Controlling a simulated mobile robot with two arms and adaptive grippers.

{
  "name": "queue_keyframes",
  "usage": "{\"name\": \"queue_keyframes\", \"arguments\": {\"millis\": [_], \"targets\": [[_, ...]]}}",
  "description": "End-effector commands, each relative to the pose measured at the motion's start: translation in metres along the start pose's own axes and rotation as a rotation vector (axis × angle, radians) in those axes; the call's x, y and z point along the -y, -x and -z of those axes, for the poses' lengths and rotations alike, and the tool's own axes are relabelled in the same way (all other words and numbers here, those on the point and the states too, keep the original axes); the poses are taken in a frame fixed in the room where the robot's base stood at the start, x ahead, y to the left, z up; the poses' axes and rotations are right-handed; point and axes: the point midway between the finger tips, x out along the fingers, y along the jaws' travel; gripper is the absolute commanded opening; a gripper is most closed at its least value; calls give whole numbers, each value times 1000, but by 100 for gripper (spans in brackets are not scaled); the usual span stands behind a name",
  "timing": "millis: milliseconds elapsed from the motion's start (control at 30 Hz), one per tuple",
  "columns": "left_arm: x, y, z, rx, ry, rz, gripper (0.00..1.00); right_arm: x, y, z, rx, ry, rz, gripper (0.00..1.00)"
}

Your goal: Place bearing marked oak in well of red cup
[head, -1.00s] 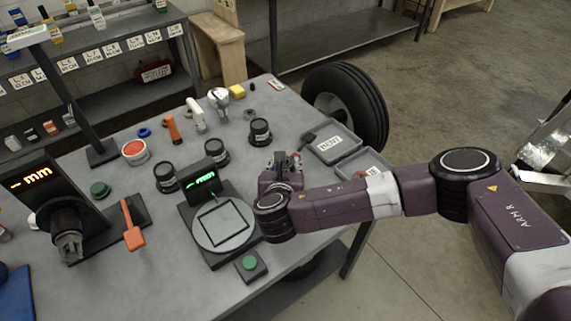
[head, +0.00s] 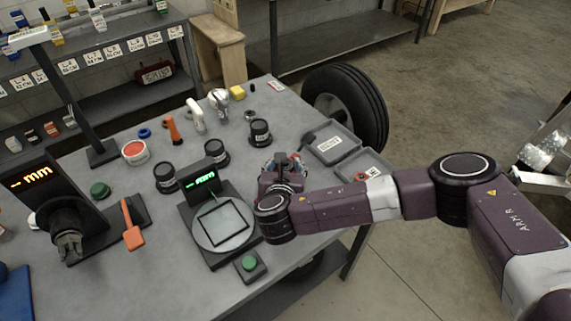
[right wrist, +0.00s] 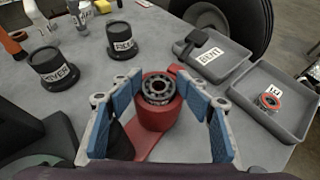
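In the right wrist view a red cup (right wrist: 157,117) stands on the table with a red strip at its base running toward the camera. A dark-faced metal ring bearing (right wrist: 158,87) sits at its top, in the well as far as I can see; I cannot read a mark on it. My right gripper (right wrist: 160,100) is open around it, its blue-padded fingers apart on both sides with gaps. In the head view my right gripper (head: 281,166) is over the right part of the table and mostly hides the cup. My left gripper is not in view.
Labelled black cups (head: 168,178) (right wrist: 55,68) stand to the left. A tray marked BENT (head: 331,141) and another tray (right wrist: 262,118) holding a red-ringed bearing (right wrist: 269,101) lie to the right. A scale (head: 222,228) and green button (head: 249,263) are in front of the gripper.

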Motion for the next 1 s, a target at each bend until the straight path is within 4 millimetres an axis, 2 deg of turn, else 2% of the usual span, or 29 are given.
{"name": "queue_keyframes", "arguments": {"millis": [33,333,500,533,1000], "targets": [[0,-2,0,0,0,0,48,1,1,24,-44,13,-2,49],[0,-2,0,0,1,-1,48,0,2,23,-45,14,-4,49],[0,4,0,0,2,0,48,-1,9,10,-43,14,-7,49],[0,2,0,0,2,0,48,-1,12,12,-47,14,-8,49],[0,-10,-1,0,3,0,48,-1,105,4,-35,10,-5,49]]}}
